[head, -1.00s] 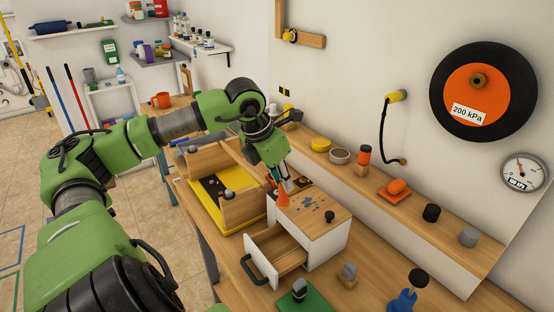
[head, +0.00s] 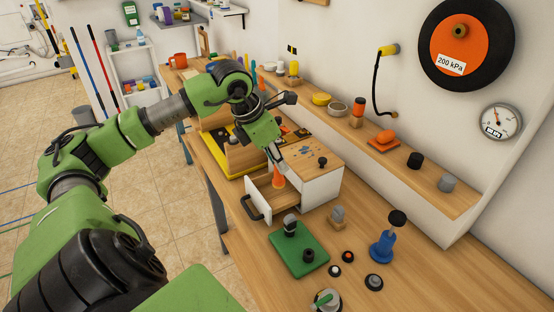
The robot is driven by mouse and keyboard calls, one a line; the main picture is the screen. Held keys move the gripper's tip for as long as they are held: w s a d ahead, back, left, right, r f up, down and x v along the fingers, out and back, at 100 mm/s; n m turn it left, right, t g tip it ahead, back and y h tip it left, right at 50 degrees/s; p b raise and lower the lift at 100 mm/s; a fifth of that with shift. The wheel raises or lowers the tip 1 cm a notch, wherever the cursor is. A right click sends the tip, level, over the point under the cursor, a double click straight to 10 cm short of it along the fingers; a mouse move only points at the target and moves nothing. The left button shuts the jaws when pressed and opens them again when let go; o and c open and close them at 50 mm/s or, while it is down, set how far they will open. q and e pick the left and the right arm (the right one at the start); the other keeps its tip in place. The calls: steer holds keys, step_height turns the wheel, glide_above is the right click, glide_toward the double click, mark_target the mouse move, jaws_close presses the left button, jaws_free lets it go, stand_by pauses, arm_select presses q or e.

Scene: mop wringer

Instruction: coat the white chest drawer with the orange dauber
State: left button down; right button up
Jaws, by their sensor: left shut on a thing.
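The white chest with a wooden top (head: 318,160) stands on the workbench. Blue-grey marks and a dark knob show on its top. Its drawer (head: 262,208) is pulled out toward the front left, with a white front and a dark handle. My left gripper (head: 277,162) is shut on the orange dauber (head: 279,179), which points down over the open drawer, by the chest's front edge. I cannot tell whether the dauber's tip touches the drawer. My left arm hides part of the bench behind. My right gripper is not in view.
A wooden box on a yellow tray (head: 247,160) stands behind left. A shelf (head: 400,165) runs along the wall.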

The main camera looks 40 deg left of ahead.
mark_target(275, 176)
arm_select(q)
steer(key=shift+d+f+b, duration=0.1)
steer(key=shift+f+b, duration=0.9)
steer(key=shift+f, duration=0.05)
step_height(275, 176, down, 3)
steer(key=b, duration=0.2)
steer(key=shift+r+b, duration=0.15)
steer(key=shift+b, duration=0.15)
steer(key=shift+f+b, duration=0.45)
steer(key=shift+f, duration=0.05)
steer(key=shift+f+b, duration=0.6)
steer(key=shift+r, duration=0.1)
